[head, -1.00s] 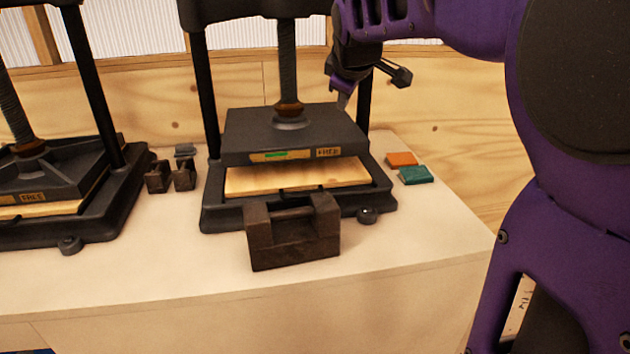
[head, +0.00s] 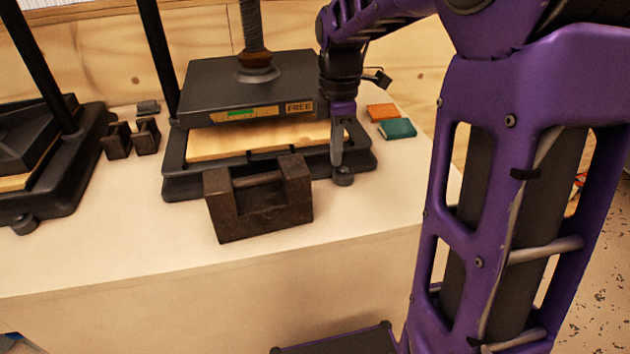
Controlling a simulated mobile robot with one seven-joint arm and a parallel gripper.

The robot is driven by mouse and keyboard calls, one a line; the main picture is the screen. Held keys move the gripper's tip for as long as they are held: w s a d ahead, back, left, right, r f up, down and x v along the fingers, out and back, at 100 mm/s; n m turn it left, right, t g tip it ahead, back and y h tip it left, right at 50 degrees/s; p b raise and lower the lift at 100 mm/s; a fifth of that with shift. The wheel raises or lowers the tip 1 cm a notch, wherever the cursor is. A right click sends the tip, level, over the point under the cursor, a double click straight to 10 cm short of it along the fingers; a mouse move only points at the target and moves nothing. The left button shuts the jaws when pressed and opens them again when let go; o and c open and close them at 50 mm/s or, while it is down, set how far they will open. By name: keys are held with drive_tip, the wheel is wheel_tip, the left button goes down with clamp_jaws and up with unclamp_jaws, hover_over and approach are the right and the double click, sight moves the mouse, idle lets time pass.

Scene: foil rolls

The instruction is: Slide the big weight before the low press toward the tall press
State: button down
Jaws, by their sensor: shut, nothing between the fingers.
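The big weight (head: 260,203) is a dark, rusty block with a handle bar across its top notch. It stands upright on the pale bench, right in front of the middle press (head: 248,88), whose label reads FREE. Another black press (head: 40,165) stands at the left, partly cut off by the frame. The frame tops of both presses are out of view, so I cannot compare their heights. My gripper (head: 336,163) points down, shut and empty, just right of the weight, over the front right corner of the middle press. I see a gap between it and the weight.
Small dark weights (head: 118,141) stand between the presses. An orange block (head: 382,111) and a green block (head: 397,128) lie right of the middle press. The bench top (head: 110,245) is bare left of the big weight, and its front edge runs close below.

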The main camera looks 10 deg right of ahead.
wheel_tip(320, 180, down, 10)
drive_tip(key=shift+s+b, duration=0.15)
drive_tip(key=shift+b, duration=1)
drive_tip(key=a, duration=0.3)
drive_tip(key=shift+a, duration=0.5)
drive_tip(key=a+p, duration=0.5)
drive_tip(key=a, duration=3)
drive_tip(key=shift+r, duration=0.1)
drive_tip(key=shift+d, duration=0.2)
